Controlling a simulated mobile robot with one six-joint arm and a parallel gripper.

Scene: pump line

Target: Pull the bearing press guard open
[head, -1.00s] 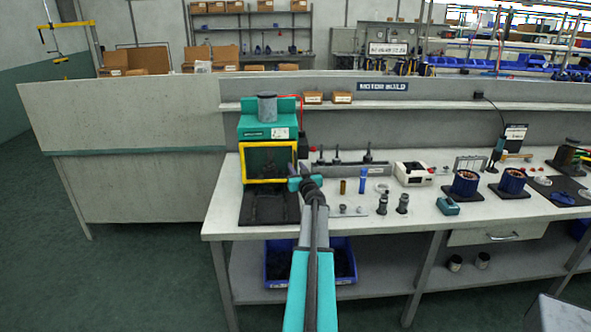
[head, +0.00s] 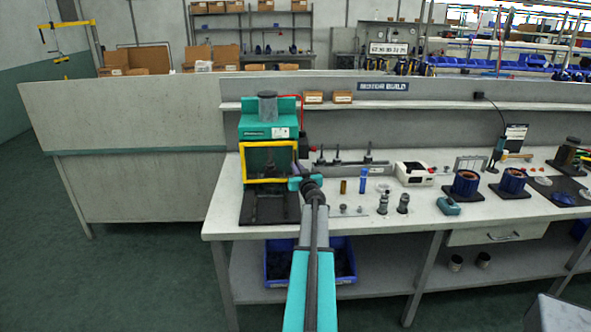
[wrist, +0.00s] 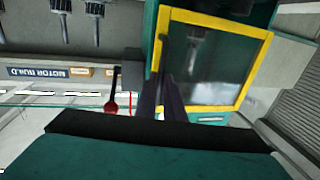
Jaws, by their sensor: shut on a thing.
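The bearing press (head: 262,131) is a green machine on a dark base at the left end of the bench. Its guard (head: 266,181) is a yellow frame with a clear panel across the press front. In the wrist view, the guard (wrist: 222,24) fills the upper right, seen at a tilt. My gripper (head: 296,183) is at the guard's right edge in the head view. In the wrist view, my gripper (wrist: 168,88) overlaps the frame's left edge, closed on the guard's handle. The handle itself is mostly hidden by the fingers.
A blue bin (head: 343,262) sits on the lower shelf. Small parts, a blue bottle (head: 363,180) and a white box (head: 413,174) stand right of my arm. Floor left of the bench is clear.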

